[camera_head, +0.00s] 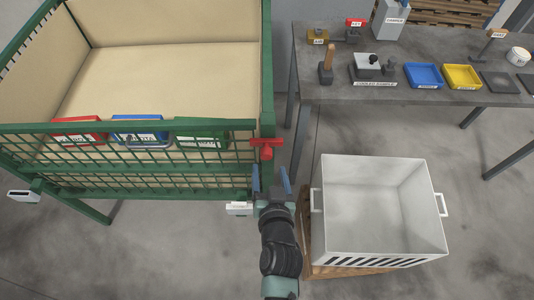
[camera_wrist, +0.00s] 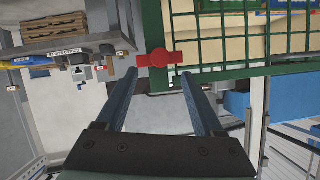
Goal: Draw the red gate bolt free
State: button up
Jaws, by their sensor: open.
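The red gate bolt (camera_head: 267,147) sits at the right end of the green mesh gate (camera_head: 140,160), by the corner post of the green crate. In the wrist view the red bolt (camera_wrist: 160,58) shows as a bar with a round middle, ahead of my fingertips and between their lines. My gripper (camera_head: 271,180) is open and empty, just below the bolt in the head view. In the wrist view its two blue fingers (camera_wrist: 158,78) stand apart with a gap to the bolt. I see no contact with the bolt.
A white slatted bin (camera_head: 432,200) stands on a wooden pallet right of my arm. A grey workbench (camera_head: 400,92) with blue (camera_head: 424,75) and yellow (camera_head: 462,76) trays is behind it. Red, blue and green boxes lie inside the crate behind the gate. A white label plate (camera_head: 238,208) is beside my gripper.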

aim_at(267, 157)
jog(key=x, duration=0.6)
jog(key=shift+w+f, duration=0.2)
jog(key=shift+w, duration=0.15)
grip_shut()
dwell(1.1)
